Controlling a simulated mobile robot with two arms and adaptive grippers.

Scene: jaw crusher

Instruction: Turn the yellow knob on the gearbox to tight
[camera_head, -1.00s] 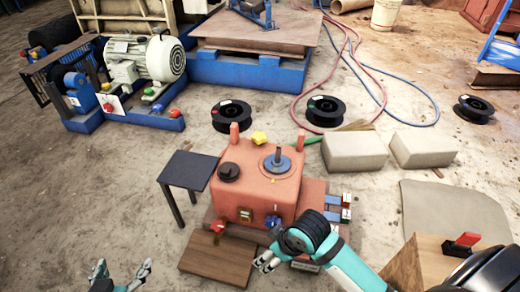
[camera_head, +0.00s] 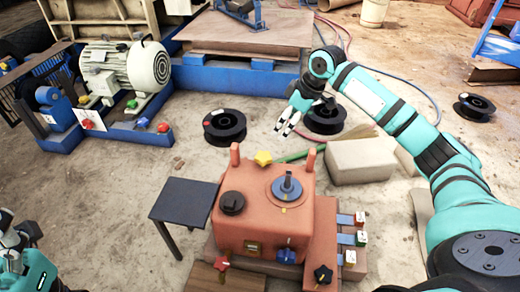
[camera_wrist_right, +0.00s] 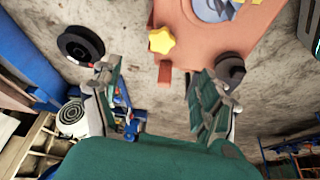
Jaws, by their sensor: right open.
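The orange gearbox (camera_head: 262,218) stands on the ground in the middle of the head view. The star-shaped yellow knob (camera_head: 263,158) is at its far top edge, between two upright orange posts. My right gripper (camera_head: 284,126) is open and empty, above and beyond the yellow knob in the head view, apart from it. In the right wrist view the yellow knob (camera_wrist_right: 161,40) shows ahead of the spread fingers (camera_wrist_right: 157,78), with a gap between. My left gripper (camera_head: 20,245) is at the lower left edge, away from the gearbox; its jaw opening is unclear.
The gearbox top also carries a black knob (camera_head: 232,203) and a grey-blue disc with an upright shaft (camera_head: 287,188). A small dark table (camera_head: 184,202) stands left of it. Black spools (camera_head: 224,124) and a pale block (camera_head: 360,162) lie behind. A blue-framed motor unit (camera_head: 122,75) stands upper left.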

